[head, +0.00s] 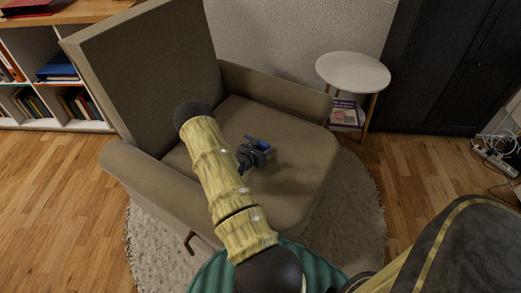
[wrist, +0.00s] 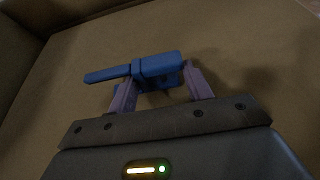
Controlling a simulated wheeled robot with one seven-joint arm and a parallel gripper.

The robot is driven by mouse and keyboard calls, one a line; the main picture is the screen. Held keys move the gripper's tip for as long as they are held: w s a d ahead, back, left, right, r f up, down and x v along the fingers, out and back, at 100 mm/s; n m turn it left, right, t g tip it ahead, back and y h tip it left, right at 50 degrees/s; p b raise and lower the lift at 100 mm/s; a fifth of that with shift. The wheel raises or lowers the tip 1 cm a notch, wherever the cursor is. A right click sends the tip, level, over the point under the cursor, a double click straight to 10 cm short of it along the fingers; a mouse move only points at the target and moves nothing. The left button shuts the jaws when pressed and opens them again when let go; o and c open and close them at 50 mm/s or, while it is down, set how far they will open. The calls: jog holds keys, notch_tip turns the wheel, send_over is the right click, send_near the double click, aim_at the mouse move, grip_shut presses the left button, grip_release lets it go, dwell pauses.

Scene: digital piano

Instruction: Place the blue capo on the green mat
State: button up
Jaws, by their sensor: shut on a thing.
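The blue capo (wrist: 155,68) is between the two purple fingertips of my gripper (wrist: 160,88) in the wrist view. My gripper is shut on it, with the capo's long thin arm sticking out to the left. In the head view the blue capo (head: 257,143) shows at the end of my gripper (head: 262,151), over the seat of a brown armchair (head: 295,175). I cannot tell whether the capo touches the seat. No green mat can be made out in either view.
The armchair's backrest and armrests (head: 275,88) surround the seat. A round white side table (head: 353,72) stands at the back right, with books (head: 345,113) below it. A bookshelf (head: 60,75) stands at the left. A pale round rug (head: 350,215) lies under the chair.

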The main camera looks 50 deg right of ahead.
jog(key=shift+f, duration=0.15)
jog(key=o, duration=1)
jog(key=shift+r, duration=0.25)
jog(key=p+v, duration=0.2)
jog(key=v, duration=1)
jog(key=shift+p, duration=0.35)
